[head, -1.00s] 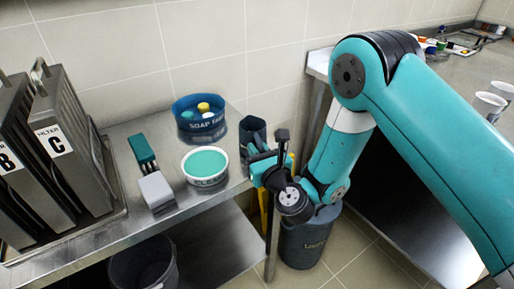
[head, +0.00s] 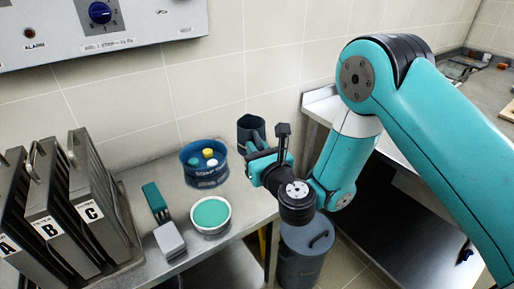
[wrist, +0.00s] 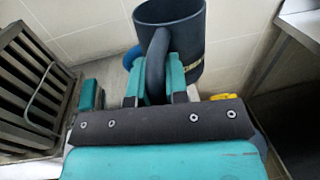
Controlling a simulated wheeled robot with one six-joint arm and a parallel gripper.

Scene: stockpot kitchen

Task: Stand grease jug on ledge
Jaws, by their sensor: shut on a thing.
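The grease jug, a dark grey-blue open cup (head: 251,129), is held upright or nearly so above the right end of the steel counter (head: 243,224). In the wrist view the jug (wrist: 188,40) fills the upper middle, with its handle toward me. My gripper (head: 259,158) is shut on the handle; in the wrist view its teal fingers (wrist: 158,85) lie on either side of it. The jug's base is mostly hidden, and I cannot tell its exact height above the counter. I cannot tell which surface is the ledge.
A blue soap tub (head: 204,172), a white tub of green paste (head: 211,213) and a grey-and-teal brush-like item (head: 162,220) stand on the counter. Upright filters (head: 92,208) fill its left. A lidded bin (head: 305,252) stands on the floor at right. A control panel (head: 100,25) hangs above.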

